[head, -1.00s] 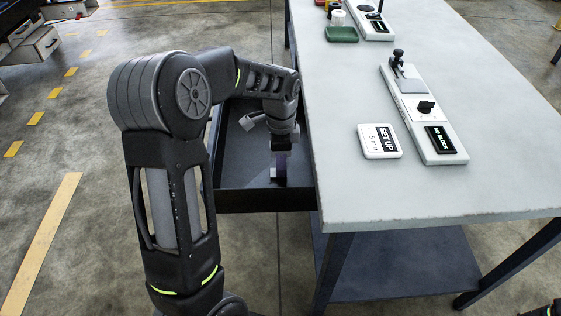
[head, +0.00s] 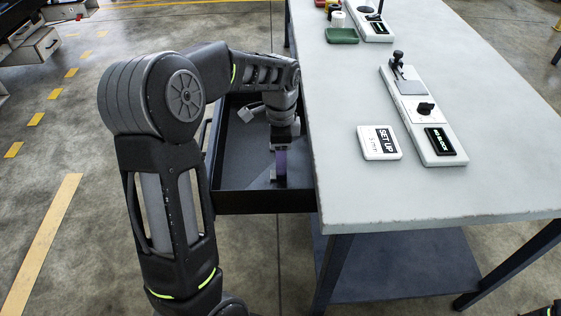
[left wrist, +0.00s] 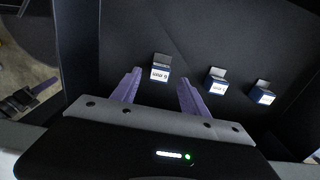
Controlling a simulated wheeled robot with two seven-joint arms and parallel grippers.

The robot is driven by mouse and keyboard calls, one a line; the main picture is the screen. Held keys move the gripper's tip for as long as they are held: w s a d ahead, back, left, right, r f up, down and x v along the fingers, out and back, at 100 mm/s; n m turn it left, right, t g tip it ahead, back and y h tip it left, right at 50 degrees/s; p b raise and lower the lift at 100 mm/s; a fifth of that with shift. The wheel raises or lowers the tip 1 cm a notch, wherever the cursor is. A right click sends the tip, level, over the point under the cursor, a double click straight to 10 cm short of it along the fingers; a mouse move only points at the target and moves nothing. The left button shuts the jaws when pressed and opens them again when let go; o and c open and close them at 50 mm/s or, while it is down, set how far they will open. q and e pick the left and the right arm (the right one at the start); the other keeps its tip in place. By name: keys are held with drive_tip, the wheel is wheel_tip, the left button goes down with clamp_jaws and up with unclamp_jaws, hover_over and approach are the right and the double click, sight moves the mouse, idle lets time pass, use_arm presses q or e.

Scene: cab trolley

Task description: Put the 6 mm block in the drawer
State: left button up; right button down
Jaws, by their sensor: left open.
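The open drawer (head: 265,201) sticks out from the left side of the table. My left gripper (head: 279,168) is inside it, pointing down, open and empty.
The grey table (head: 350,195) carries a white fixture (head: 425,110) with a "NO BLOCK" display (head: 440,141), and a "SET UP" card (head: 379,142). A green tray (head: 342,35) stands farther back. The drawer walls closely surround my left gripper.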

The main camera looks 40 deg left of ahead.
use_arm(q)
wheel_tip(320, 180, up, 9)
drive_tip(key=shift+p, duration=0.4)
idle(0.4)
